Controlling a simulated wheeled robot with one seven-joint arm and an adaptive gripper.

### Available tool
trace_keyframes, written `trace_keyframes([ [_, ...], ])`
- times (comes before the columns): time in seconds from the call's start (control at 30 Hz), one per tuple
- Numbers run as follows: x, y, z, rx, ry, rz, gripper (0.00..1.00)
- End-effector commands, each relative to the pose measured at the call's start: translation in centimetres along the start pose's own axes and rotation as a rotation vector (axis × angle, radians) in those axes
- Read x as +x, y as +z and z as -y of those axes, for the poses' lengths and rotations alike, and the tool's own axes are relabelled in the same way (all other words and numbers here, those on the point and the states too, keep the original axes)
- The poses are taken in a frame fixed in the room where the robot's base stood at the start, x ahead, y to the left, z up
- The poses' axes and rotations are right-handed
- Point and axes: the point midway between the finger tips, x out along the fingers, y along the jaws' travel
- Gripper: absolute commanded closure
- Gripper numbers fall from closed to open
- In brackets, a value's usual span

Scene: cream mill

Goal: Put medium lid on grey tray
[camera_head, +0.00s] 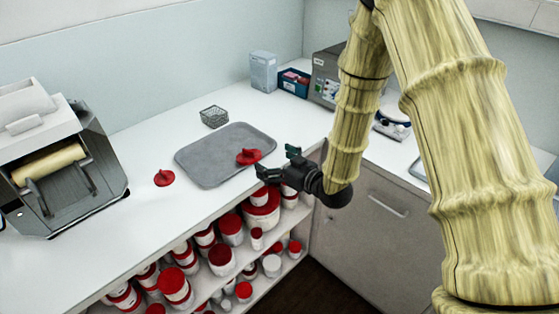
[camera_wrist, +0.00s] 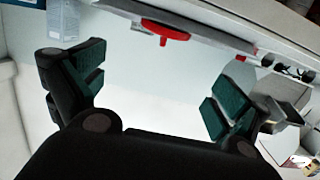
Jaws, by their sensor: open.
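The grey tray (camera_head: 205,163) lies flat on the white counter. A red lid (camera_head: 249,157) with a raised handle rests on the tray's right part. A second red lid (camera_head: 164,178) lies on the counter left of the tray. I cannot tell from size alone which is the medium one. My gripper (camera_head: 279,163) is open and empty just right of the tray, close to the lid on it but apart from it. In the wrist view, my gripper's fingers (camera_wrist: 155,82) are spread, with one red lid (camera_wrist: 172,33) beyond them on the tray (camera_wrist: 208,38).
A wire basket (camera_head: 214,117) stands behind the tray. A machine with a roller (camera_head: 50,165) stands at the left. A blue bin (camera_head: 293,83), a pale box (camera_head: 263,72) and a grey device (camera_head: 327,75) are at the back. Several red-lidded containers (camera_head: 222,259) fill the shelves below.

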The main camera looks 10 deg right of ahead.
Motion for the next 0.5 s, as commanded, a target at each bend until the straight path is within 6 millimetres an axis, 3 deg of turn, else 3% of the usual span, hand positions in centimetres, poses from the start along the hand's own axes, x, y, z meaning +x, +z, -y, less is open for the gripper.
trace_keyframes([
  [0.27, -0.4, 0.8, 0.0, 0.008, 0.007, 0.017, 0.01],
  [0.37, -1.4, 4.0, 0.2, 0.041, 0.038, 0.090, 0.01],
  [0.47, -3.7, 9.7, 0.6, 0.100, 0.094, 0.224, 0.01],
  [0.5, -5.0, 12.4, 0.9, 0.129, 0.121, 0.291, 0.01],
])
